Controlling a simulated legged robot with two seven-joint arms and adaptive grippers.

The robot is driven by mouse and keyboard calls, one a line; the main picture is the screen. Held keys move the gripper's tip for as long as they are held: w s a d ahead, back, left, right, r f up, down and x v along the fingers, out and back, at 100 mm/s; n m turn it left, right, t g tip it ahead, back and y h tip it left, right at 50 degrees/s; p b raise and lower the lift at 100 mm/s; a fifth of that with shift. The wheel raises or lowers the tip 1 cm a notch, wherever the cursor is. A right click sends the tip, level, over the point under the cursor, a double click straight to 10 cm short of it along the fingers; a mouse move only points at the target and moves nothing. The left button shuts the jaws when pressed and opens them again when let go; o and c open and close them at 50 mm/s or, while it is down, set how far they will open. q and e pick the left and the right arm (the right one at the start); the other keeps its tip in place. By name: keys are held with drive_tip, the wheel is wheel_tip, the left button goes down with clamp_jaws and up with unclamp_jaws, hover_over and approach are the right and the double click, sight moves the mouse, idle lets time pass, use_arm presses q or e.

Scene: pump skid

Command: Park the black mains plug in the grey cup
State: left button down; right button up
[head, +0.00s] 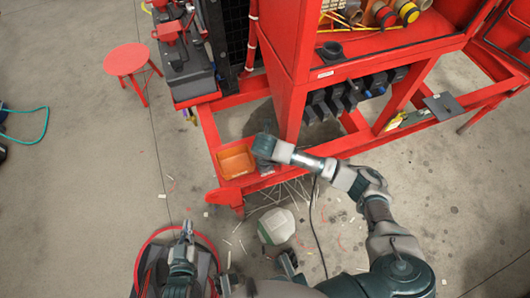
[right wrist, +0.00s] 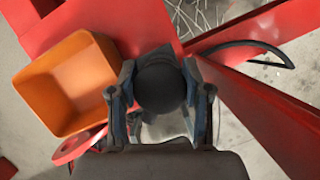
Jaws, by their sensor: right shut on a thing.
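My right gripper (head: 265,150) is at the red frame's front corner, just right of the orange bin. In the right wrist view its two fingers (right wrist: 161,100) are shut on a dark rounded thing, which looks like the black mains plug (right wrist: 160,85). A black cable (right wrist: 245,44) runs beyond it to the right. I cannot make out the grey cup for certain; the gripper may hide it.
The orange bin (head: 236,162) sits on the frame and shows close by in the right wrist view (right wrist: 70,85). A red upright (head: 288,105) rises right of the gripper. A white-green object (head: 276,226) and scattered bits lie on the floor. A red stool (head: 126,60) stands upper left.

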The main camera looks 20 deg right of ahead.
drive_tip(key=shift+f+b, duration=0.65)
drive_tip(key=shift+f, duration=0.95)
drive_tip(key=o, duration=1.4)
drive_tip(key=shift+c, duration=0.2)
drive_tip(key=v, duration=1.1)
drive_tip(key=shift+r, duration=0.4)
drive_tip(key=shift+s, duration=0.1)
